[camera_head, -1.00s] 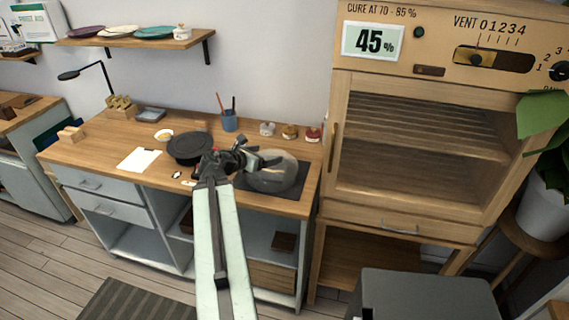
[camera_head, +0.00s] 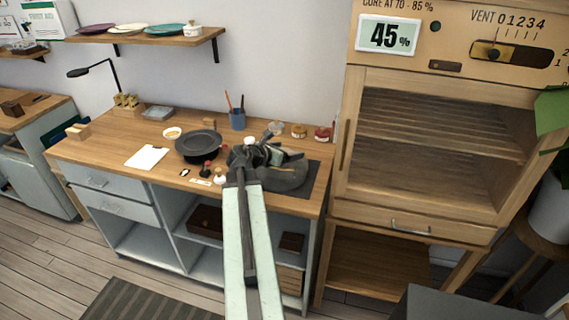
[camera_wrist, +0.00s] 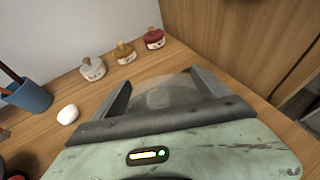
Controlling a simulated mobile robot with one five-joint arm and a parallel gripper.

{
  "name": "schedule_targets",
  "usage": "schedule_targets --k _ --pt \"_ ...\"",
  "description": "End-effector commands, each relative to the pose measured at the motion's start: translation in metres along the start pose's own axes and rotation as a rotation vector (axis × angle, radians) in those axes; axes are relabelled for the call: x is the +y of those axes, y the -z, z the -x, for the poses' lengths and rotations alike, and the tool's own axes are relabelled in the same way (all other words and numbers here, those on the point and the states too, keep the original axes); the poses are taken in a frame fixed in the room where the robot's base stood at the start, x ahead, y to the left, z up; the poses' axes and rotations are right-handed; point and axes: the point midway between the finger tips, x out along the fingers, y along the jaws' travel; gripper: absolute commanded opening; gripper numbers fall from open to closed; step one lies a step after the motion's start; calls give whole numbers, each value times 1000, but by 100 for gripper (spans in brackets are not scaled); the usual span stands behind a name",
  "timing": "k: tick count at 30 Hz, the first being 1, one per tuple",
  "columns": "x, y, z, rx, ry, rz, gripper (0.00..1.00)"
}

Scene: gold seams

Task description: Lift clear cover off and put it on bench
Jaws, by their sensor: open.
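The clear cover (camera_head: 287,180) is a rounded, see-through grey dome on a dark mat (camera_head: 313,178) at the right end of the wooden bench (camera_head: 135,135). My gripper (camera_head: 266,155) is at the dome's left and upper side in the head view, partly hiding it. In the wrist view my gripper (camera_wrist: 163,90) is open, its two fingers spread apart, with the pale see-through dome (camera_wrist: 165,94) showing between and beyond them. I cannot tell whether the fingers touch it. What lies under the dome is unclear.
A dark round plate (camera_head: 199,145), a white sheet (camera_head: 147,157) and a blue cup (camera_head: 237,121) stand left of my arm. Three small lidded jars (camera_head: 299,131) line the back. A wooden cabinet (camera_head: 345,130) rises close on the right. The bench's front-left has free room.

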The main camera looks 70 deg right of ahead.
Motion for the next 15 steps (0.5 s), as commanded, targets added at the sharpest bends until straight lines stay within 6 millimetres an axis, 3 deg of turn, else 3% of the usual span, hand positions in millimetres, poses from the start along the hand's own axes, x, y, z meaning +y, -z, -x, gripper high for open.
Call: schedule_targets --k 4,13,15 --pt "2 0 2 0 -3 1 83" --pt "1 1 2 4 -2 -2 0" --pt "0 1 2 5 -1 -3 0"
